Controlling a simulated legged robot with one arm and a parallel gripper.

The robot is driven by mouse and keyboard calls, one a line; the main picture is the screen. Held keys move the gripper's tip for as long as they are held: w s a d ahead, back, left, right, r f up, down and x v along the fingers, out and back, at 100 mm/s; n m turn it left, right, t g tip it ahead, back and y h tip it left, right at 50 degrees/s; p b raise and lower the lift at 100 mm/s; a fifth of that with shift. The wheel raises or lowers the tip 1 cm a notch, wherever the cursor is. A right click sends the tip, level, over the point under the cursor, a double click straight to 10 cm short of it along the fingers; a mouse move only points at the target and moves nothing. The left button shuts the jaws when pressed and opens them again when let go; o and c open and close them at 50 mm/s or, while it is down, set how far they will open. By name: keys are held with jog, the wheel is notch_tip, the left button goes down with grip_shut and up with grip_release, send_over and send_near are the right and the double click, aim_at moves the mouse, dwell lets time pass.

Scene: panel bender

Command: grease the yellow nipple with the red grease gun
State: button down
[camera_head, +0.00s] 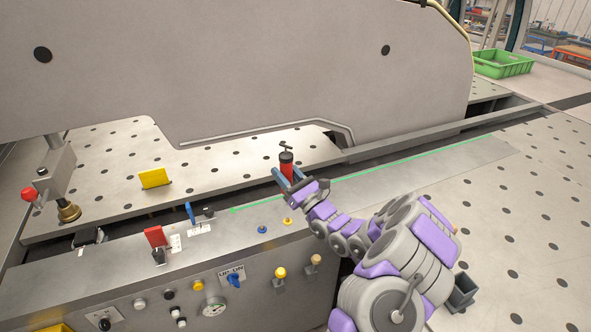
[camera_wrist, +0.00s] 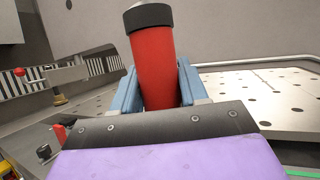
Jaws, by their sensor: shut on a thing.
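The red grease gun (camera_head: 287,168) stands roughly upright in my gripper (camera_head: 288,181), with a black cap and a small fitting on top. My gripper is shut on its red body; the blue fingers sit on both sides. The wrist view shows the red barrel (camera_wrist: 155,65) between the fingers (camera_wrist: 157,88), its top cut off by the frame and its lower end hidden. The small yellow nipple (camera_head: 287,221) is on the machine's front ledge, below and apart from the gun in the head view. A similar blue nipple (camera_head: 262,229) is to its left.
The ledge also carries a red lever (camera_head: 155,236), a blue lever (camera_head: 190,212) and a black knob (camera_head: 209,211). The front panel has a yellow knob (camera_head: 280,272) and a gauge (camera_head: 214,307). The large grey frame (camera_head: 230,65) rises behind. A green crate (camera_head: 503,64) stands far right.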

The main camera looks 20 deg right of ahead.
jog(key=shift+f+b, duration=1.25)
jog(key=shift+f, duration=2.25)
jog(key=shift+r, duration=0.15)
jog(key=shift+r+p, duration=1.45)
jog(key=shift+r, duration=2)
jog(key=shift+f, duration=0.1)
jog(key=shift+f+b, duration=0.8)
jog(key=shift+f, duration=2.65)
